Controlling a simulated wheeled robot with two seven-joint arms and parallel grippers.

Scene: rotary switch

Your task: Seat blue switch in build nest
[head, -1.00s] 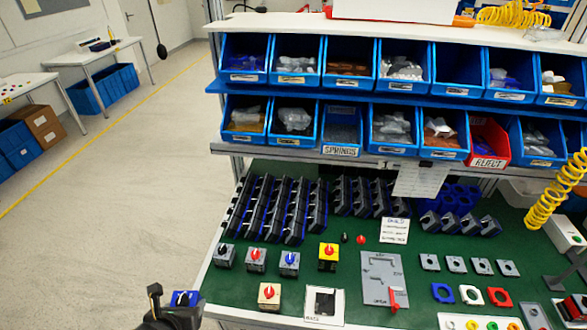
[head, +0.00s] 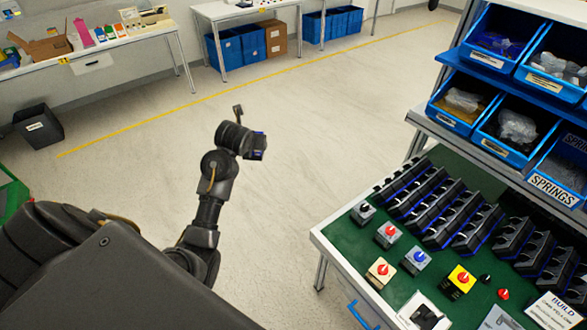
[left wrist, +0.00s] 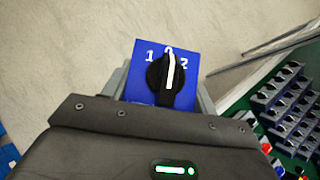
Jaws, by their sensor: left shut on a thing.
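My left gripper (head: 256,146) is over the open floor, left of the workbench, in the head view. It is shut on the blue switch (head: 260,142). In the left wrist view the blue switch (left wrist: 146,60) has a square blue face marked 1, 0 and 2. Its black knob (left wrist: 168,76) has a white pointer turned towards the 0. The gripper fingers (left wrist: 162,88) lie on both sides of the switch body. A white plate with a dark square (head: 422,310), possibly the build nest, is cut off at the bottom edge of the head view. My right gripper is out of view.
The green-topped workbench (head: 340,232) has its left edge right of my gripper. Several switches with coloured knobs, including a blue-knobbed one (head: 416,260), stand near that edge. Rows of black parts (head: 440,213) lie behind them. Blue bins (head: 462,100) hang above. The floor around my gripper is clear.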

